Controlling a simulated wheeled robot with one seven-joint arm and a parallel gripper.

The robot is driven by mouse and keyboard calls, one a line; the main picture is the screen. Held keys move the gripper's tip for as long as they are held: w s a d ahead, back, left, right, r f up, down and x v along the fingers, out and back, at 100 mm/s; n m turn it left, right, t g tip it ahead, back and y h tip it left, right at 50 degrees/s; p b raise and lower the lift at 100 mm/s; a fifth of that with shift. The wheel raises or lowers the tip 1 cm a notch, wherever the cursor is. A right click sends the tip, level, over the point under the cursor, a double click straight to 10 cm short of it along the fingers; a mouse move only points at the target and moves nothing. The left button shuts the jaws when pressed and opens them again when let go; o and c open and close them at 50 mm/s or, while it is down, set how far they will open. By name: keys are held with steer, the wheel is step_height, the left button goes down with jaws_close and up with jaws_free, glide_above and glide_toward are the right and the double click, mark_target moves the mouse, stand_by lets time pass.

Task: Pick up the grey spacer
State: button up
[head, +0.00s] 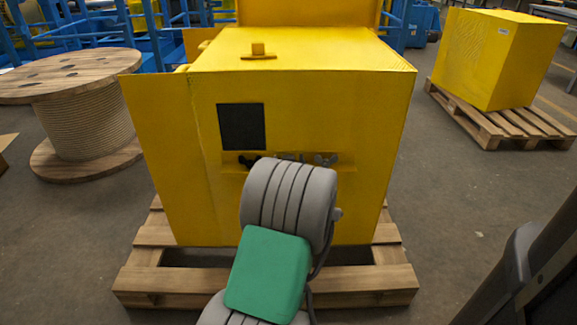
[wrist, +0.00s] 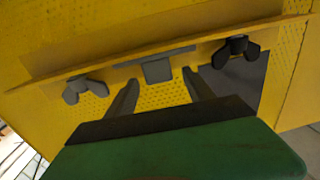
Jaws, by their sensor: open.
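The grey spacer (wrist: 157,70) is a small block in the wrist view, against a thin grey strip on the yellow ledge. It sits between a grey wing-shaped part (wrist: 85,88) and a black wing-shaped part (wrist: 236,48). My gripper (wrist: 160,79) is open, with one finger to each side of the spacer's line. The fingertips are close to the spacer, but I cannot tell how much depth separates them. In the head view my arm hides the fingers and most of the spacer's area.
The ledge is on a yellow cabinet (head: 300,110) standing on a wooden pallet (head: 365,280). A dark square (head: 242,127) is on its front. A cable reel (head: 85,110) stands left. Another yellow box (head: 490,60) on a pallet (head: 500,125) stands right. Open floor lies between.

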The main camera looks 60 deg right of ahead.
steer(key=shift+w+d, duration=0.3)
steer(key=shift+d, duration=0.15)
steer(key=shift+c, duration=0.4)
jaws_close()
